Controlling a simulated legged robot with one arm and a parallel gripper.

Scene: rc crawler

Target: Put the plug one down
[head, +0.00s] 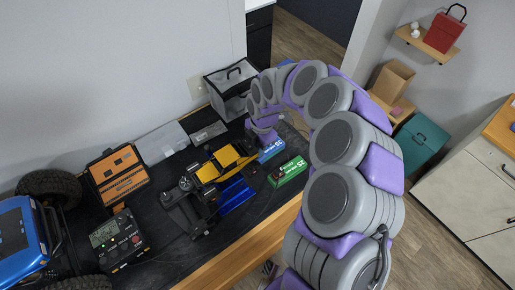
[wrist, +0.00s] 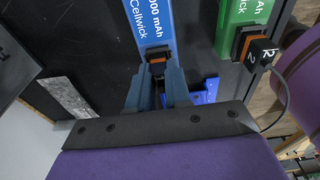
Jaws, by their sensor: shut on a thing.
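My gripper (wrist: 159,88) is shut on a small black and orange plug (wrist: 157,66) at the near end of the blue battery pack (wrist: 152,22). The fingers hide part of the plug, and I cannot tell whether it is seated in the pack or only touching it. In the head view my gripper (head: 265,135) reaches down over the blue pack (head: 271,151). The green pack (wrist: 240,14) lies to the right, with a black plug marked 2 (wrist: 262,52) at its end and a cable running from it. The green pack also shows in the head view (head: 289,173).
On the dark bench mat (head: 160,222) stand a charger (head: 118,240), an orange and black case (head: 118,175), a yellow and blue crawler part (head: 225,165) and a clear-sided bag (head: 230,88). A blue vehicle (head: 20,240) is at the left. The wooden bench edge (head: 245,250) runs in front.

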